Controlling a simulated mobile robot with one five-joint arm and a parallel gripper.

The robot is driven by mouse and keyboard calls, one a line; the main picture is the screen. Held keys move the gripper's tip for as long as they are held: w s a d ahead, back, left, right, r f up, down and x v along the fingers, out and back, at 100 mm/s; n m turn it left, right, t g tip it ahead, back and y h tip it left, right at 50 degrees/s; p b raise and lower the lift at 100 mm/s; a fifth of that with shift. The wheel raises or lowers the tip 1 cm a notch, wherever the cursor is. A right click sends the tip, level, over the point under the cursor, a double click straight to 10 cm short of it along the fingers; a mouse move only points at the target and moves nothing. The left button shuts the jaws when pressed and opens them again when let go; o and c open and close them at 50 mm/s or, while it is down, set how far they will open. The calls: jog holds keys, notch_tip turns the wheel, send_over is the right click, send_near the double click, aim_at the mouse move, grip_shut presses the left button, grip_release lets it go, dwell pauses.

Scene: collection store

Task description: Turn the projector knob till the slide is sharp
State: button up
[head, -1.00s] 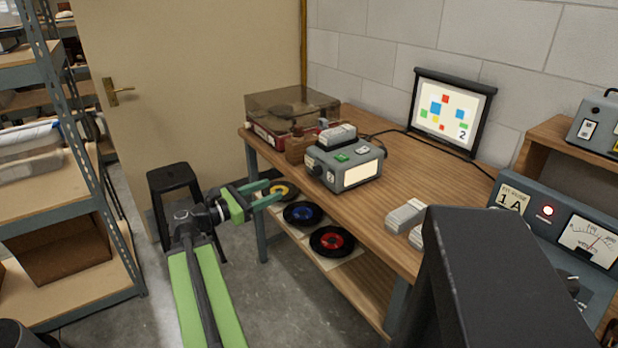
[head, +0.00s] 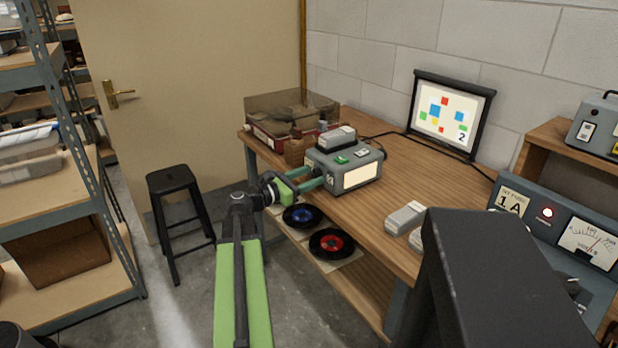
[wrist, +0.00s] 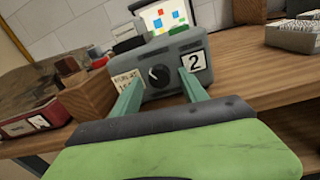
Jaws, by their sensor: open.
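The grey slide projector (head: 344,168) stands near the left end of the wooden bench. In the wrist view its side face (wrist: 178,64) shows a dark round knob (wrist: 158,75) with a pale pointer line, between a paper label (wrist: 127,82) and a "2" card (wrist: 195,62). The small screen (head: 450,113) at the back shows coloured squares and a "2" that look sharp-edged. My gripper (head: 306,178) is open at the projector's left side. In the wrist view its two fingers (wrist: 160,90) stand apart on either side of the knob; I cannot tell whether they touch it.
A record player with a smoky lid (head: 292,115) and a wooden block (head: 298,151) stand close left of the projector. Records (head: 331,243) lie on the lower shelf. A black stool (head: 172,182) stands left. Grey boxes (head: 405,217) lie right on the bench.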

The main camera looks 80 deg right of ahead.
grip_shut()
jog(key=m, duration=0.4)
dwell(0.4)
grip_release()
jog(key=v, duration=1.7)
jog(key=shift+w+b, duration=0.25)
jog(key=shift+b, duration=0.15)
jog(key=shift+a+f, duration=0.1)
